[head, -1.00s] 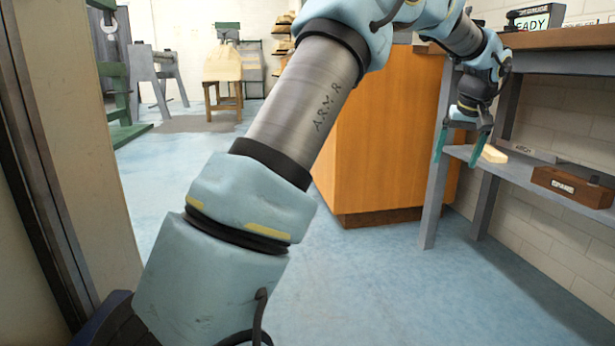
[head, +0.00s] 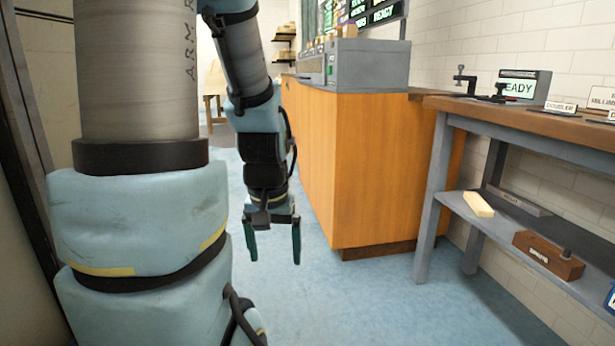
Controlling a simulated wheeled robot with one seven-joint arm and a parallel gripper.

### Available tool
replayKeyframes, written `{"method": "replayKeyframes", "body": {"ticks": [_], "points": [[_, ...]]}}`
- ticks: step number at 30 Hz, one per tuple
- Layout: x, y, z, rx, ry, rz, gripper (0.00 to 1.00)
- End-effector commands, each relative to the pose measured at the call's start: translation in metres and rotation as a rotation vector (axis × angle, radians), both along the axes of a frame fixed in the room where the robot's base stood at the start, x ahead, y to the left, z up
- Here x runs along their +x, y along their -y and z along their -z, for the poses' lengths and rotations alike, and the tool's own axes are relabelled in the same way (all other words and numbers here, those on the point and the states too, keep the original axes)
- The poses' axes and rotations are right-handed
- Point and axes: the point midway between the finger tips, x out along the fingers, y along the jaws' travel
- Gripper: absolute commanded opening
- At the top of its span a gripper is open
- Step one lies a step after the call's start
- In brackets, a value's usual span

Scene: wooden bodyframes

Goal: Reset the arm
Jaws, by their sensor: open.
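My gripper (head: 274,243) hangs pointing down in front of the orange wooden cabinet, left of centre in the head view. Its two green fingers are spread apart and nothing shows between them. My arm rises on the left of the picture, with its upper links filling that side. A pale wooden block (head: 478,204) lies on the grey lower shelf of the bench at the right, well apart from my gripper.
The orange cabinet (head: 385,160) carries a grey machine (head: 365,62). Blue floor (head: 370,300) is clear in front.

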Motion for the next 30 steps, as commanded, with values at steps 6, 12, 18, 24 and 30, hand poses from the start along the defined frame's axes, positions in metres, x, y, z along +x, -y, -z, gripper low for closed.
{"method": "replayKeyframes", "body": {"ticks": [6,12,18,24,30], "points": [[-0.007,-0.004,-0.038,-0.002,-0.002,-0.007,0.92],[-0.006,-0.004,-0.077,-0.002,-0.002,-0.007,0.92],[-0.006,-0.004,-0.138,-0.002,-0.002,-0.006,0.92],[-0.006,-0.004,-0.201,-0.002,-0.002,-0.006,0.92],[-0.006,-0.004,-0.263,-0.002,-0.002,-0.006,0.92]]}}
